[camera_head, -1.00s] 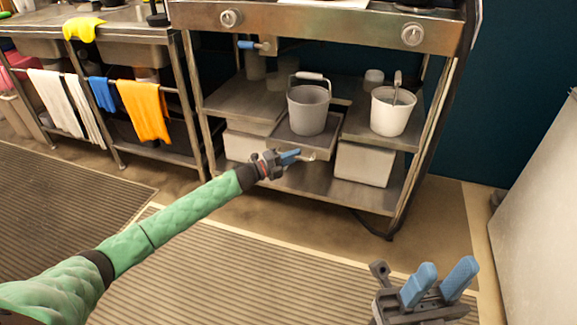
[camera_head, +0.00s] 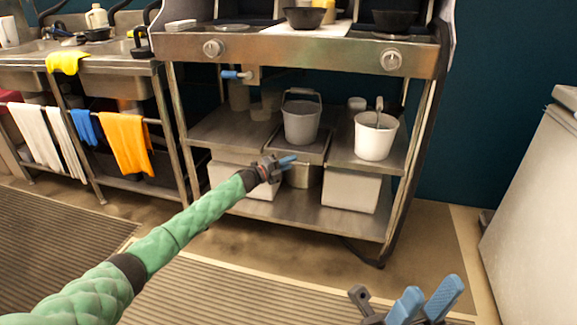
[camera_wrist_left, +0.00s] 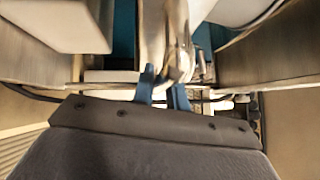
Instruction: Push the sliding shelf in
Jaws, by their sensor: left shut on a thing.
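The sliding shelf (camera_head: 316,156) is a metal tray in the middle of the lower rack of the steel stand. A grey bucket (camera_head: 301,122) with a raised handle stands on it. The shelf's front edge is about level with the fixed boards on either side. My left gripper (camera_head: 287,161) is at the front of the shelf, shut on its metal handle. In the left wrist view, the blue fingers stand either side of the shiny handle (camera_wrist_left: 178,50). My right gripper (camera_head: 433,292) is low at the front right, its blue fingers apart and empty.
A white bucket (camera_head: 375,137) stands on the right-hand board (camera_head: 345,150). White boxes (camera_head: 350,190) sit on the level below. Cloths hang at the sink on the left. A grey cabinet (camera_head: 535,210) is at the far right. The floor in front is clear.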

